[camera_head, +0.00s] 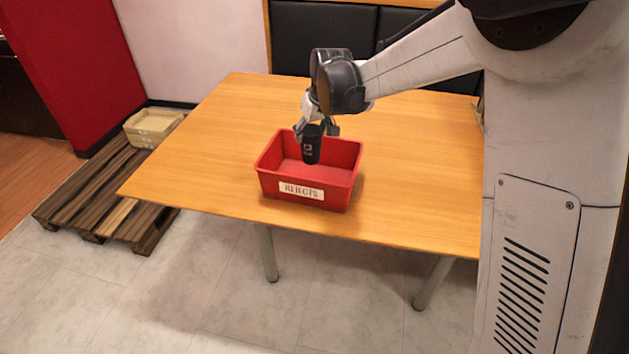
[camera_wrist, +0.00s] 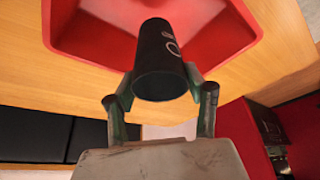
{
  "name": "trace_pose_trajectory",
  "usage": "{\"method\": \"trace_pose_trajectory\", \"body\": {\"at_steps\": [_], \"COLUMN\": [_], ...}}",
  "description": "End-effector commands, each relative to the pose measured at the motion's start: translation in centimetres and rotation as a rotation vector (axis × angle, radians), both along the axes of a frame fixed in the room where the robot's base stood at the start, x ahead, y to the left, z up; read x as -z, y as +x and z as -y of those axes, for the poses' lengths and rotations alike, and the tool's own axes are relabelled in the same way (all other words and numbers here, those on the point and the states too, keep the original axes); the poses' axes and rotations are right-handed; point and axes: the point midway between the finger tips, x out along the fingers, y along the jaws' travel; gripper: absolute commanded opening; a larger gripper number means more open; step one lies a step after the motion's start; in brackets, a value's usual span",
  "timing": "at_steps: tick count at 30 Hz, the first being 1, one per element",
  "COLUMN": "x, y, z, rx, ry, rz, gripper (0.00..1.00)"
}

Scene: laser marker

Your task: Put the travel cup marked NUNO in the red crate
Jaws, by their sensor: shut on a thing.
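A black travel cup (camera_head: 311,146) hangs from my gripper (camera_head: 318,128) over the red crate. In the wrist view the black cup (camera_wrist: 161,62) sits between the two fingers of my gripper (camera_wrist: 160,90), which is shut on it. White marking shows on the cup's side, but I cannot read it as a name. The red crate (camera_head: 327,196) stands on the table with a label that appears to read REJECTS. In the head view the cup's lower end is within the crate's outline; I cannot tell whether it touches the floor. The red crate (camera_wrist: 72,42) also surrounds the cup in the wrist view.
The wooden table (camera_head: 205,150) is otherwise clear around the crate. A wooden pallet (camera_head: 90,190) with a pale yellow bin (camera_head: 152,128) lies on the floor at the left. Black padded seating (camera_head: 325,35) stands behind the table.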

Motion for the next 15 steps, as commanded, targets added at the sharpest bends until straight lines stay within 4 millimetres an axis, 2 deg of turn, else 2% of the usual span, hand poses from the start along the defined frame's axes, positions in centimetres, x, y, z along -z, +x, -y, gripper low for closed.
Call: {"method": "trace_pose_trajectory", "body": {"at_steps": [6, 15], "x": [3.8, 6.2], "y": [0.0, 0.0], "z": [0.0, 0.0], "rx": [0.0, 0.001], "ry": [0.0, 0.0], "rz": [0.0, 0.0], "gripper": [0.37, 0.37]}}
